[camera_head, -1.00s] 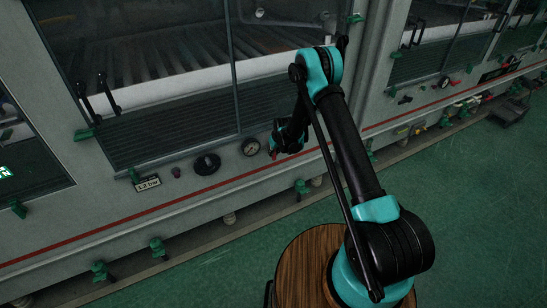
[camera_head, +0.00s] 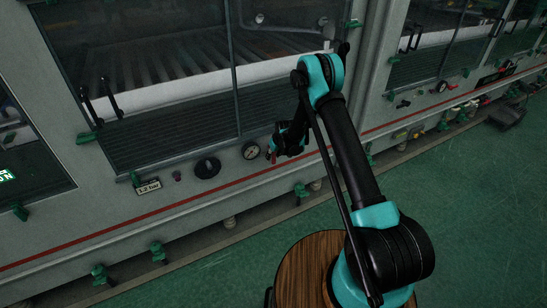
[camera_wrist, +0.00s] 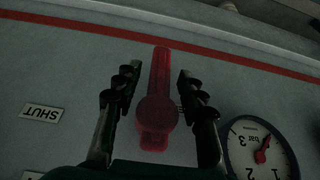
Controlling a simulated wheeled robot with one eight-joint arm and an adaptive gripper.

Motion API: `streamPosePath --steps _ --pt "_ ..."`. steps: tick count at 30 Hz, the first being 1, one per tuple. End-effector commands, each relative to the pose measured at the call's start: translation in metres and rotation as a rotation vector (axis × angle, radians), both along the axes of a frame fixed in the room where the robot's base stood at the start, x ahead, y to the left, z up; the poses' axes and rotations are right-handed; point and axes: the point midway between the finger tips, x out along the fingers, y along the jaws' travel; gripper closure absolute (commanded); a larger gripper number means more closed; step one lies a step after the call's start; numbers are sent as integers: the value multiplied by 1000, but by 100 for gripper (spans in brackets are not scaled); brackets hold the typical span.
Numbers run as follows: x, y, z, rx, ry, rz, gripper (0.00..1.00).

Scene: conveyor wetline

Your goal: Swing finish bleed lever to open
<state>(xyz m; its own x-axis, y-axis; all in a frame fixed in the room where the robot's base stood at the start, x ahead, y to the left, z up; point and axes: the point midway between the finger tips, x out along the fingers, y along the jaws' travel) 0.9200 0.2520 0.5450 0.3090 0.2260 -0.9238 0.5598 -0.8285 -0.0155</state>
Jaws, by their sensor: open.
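The red bleed lever (camera_wrist: 157,75) shows in the wrist view, a long flat handle on a round hub mounted on the grey panel. Its handle points up the picture towards the red stripe. My gripper (camera_wrist: 158,85) is open, with one black finger on each side of the lever and visible gaps between. In the head view my gripper (camera_head: 276,150) is at the panel just right of the gauge, and it mostly hides the lever. A label reading SHUT (camera_wrist: 42,112) lies left of the lever; a second label (camera_wrist: 32,175) is cut off below it.
A round pressure gauge (camera_head: 251,150) sits close beside the lever; it also shows in the wrist view (camera_wrist: 262,155). Left of it are a black knob (camera_head: 206,167) and a 1.2 bar display (camera_head: 149,187). Green floor (camera_head: 480,210) lies clear at right.

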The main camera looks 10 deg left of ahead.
Motion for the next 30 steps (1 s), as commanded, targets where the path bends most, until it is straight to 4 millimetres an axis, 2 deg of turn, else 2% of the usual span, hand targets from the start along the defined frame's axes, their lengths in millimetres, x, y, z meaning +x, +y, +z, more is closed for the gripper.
streamPosePath --steps 18,24,30 --pt "-30 -22 90 0 0 -1 60" --pt "-35 -26 104 0 0 -1 60" --pt "-36 -26 107 0 0 0 60"
